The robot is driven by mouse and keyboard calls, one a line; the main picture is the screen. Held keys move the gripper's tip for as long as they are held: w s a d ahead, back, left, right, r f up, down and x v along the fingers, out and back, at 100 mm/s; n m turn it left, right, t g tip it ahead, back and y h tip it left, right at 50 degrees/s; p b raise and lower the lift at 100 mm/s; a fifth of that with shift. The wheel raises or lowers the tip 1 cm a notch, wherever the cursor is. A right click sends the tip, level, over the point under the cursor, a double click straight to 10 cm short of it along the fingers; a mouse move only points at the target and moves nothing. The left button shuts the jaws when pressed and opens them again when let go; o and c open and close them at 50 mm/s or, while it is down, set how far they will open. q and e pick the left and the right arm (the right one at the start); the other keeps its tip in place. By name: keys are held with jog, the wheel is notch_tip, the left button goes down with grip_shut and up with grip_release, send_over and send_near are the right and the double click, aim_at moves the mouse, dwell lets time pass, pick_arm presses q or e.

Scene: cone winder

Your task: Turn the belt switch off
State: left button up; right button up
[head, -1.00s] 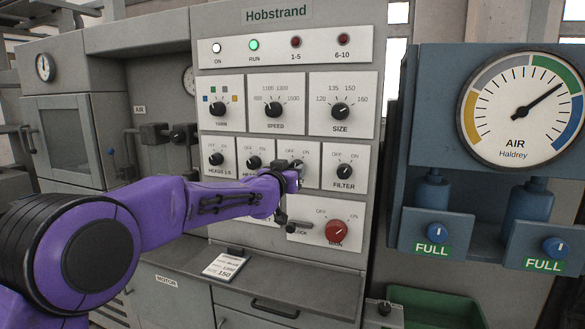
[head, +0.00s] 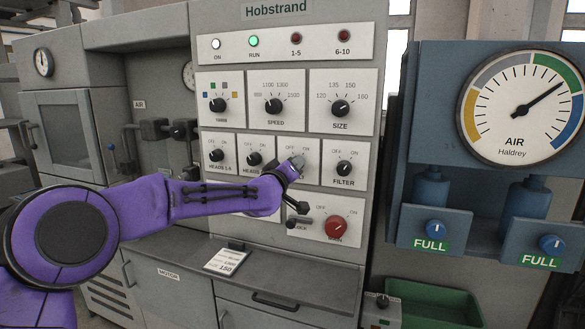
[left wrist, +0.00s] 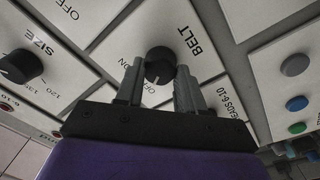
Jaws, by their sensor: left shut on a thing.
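The belt switch (left wrist: 159,65) is a black round knob on a white plate labelled BELT, seen in the left wrist view. Its light mark points down toward my gripper; I cannot tell exactly which setting it is at. My left gripper (left wrist: 158,84) is shut on the knob, one grey finger on each side. In the head view, my left gripper (head: 294,167) reaches the belt plate (head: 286,148) from the lower left and hides the knob. The OFF and ON marks above it still show. My right gripper is in neither view.
Close by are the filter knob (head: 344,168), the size knob (head: 340,108), the heads knob (head: 254,159) and the red main knob (head: 335,227). A grey ledge (head: 300,275) with a printed card (head: 226,261) juts out below. The air gauge unit (head: 425,120) stands at right.

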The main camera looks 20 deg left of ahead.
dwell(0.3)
pick_arm(q)
jog(key=o, duration=1)
jog(key=shift+o, duration=0.2)
jog(key=s+b, duration=0.4)
jog(key=s, duration=0.6)
jog(key=shift+s+a+f, duration=0.25)
jog(key=shift+a, duration=0.05)
